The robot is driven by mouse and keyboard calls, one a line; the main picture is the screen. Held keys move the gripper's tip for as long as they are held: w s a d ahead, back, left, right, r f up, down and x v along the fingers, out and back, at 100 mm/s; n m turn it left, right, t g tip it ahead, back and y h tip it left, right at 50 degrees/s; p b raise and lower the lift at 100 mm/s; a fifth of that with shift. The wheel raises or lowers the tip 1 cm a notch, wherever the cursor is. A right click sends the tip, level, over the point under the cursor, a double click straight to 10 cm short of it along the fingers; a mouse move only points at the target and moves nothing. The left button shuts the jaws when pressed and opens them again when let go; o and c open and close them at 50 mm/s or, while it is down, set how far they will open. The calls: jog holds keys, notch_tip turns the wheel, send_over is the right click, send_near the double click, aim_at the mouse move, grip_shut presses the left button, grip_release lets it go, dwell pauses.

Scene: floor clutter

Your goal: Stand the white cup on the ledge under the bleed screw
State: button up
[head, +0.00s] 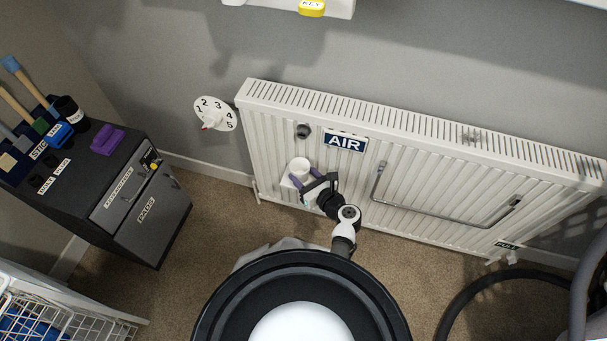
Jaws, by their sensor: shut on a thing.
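The white cup (299,166) is upright in front of the radiator, below the dark round bleed screw (303,131) and left of the AIR label (345,143). A small white ledge (288,186) shows beside and under the cup, partly hidden by the fingers. I cannot tell whether the cup's base touches the ledge or hangs just above it.
The white radiator (440,165) carries a metal towel rail (440,215) to the right. A numbered dial (215,114) is on the wall to the left. A dark cabinet (125,190) with tools stands far left, a wire basket (60,310) below it. A black hose (480,285) lies right. Carpet between is clear.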

jog(key=o, duration=1.1)
jog(key=shift+p+v, duration=2.9)
jog(key=shift+v, duration=4)
